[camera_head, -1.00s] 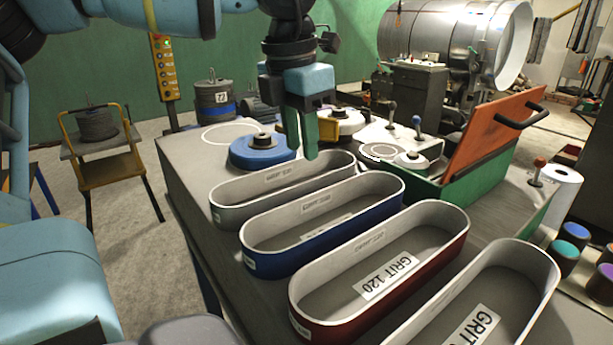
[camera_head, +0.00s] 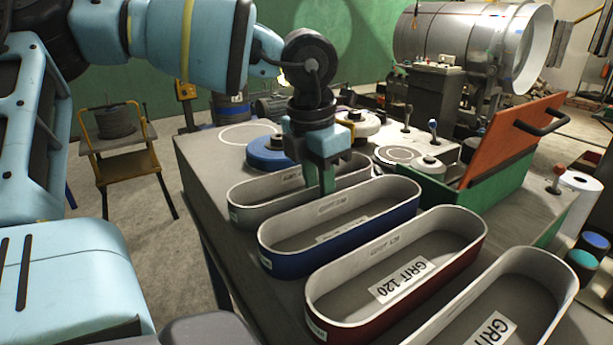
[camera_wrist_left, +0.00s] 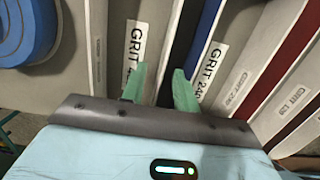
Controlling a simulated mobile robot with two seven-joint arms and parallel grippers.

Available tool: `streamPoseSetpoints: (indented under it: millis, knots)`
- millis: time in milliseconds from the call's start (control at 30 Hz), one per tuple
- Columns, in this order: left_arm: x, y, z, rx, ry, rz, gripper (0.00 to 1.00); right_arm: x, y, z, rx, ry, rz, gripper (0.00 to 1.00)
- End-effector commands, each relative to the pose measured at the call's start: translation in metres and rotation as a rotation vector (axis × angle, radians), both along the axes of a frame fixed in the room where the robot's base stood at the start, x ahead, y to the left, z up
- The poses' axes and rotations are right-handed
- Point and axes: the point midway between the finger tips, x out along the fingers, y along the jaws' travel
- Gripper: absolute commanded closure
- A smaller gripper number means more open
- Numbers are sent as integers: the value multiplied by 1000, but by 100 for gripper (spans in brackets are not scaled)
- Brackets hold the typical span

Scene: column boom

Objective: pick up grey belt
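The grey belt (camera_head: 268,186) stands on edge as an open oval loop on the grey table (camera_head: 200,165), the farthest of the row. My left gripper (camera_head: 326,190) points down at its near long wall, on the side facing the blue belt (camera_head: 345,240). In the left wrist view, the left gripper (camera_wrist_left: 160,70) is open with two green fingers apart. One finger is over the inside of the grey belt (camera_wrist_left: 97,45), the other towards the blue belt (camera_wrist_left: 205,30). The near grey wall runs between them; I cannot tell whether they touch it. My right gripper is not in view.
The blue belt stands close beside the grey one, then a red belt (camera_head: 420,290) and a pale belt (camera_head: 545,300). A blue disc (camera_head: 268,152) sits behind the grey belt. A green box with an orange lid (camera_head: 510,140) is at the right.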

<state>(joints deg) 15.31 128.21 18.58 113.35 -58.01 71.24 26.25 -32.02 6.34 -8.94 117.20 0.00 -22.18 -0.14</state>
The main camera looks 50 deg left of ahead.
Motion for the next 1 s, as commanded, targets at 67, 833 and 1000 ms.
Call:
streamPoseSetpoints:
  millis: [67,833,1000]
  knots:
    - [0,0,-1,0,-1,0,70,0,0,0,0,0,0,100]
    - [0,0,1,0,-2,0,100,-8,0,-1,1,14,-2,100]
    - [1,0,19,0,-6,2,100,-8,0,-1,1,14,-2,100]
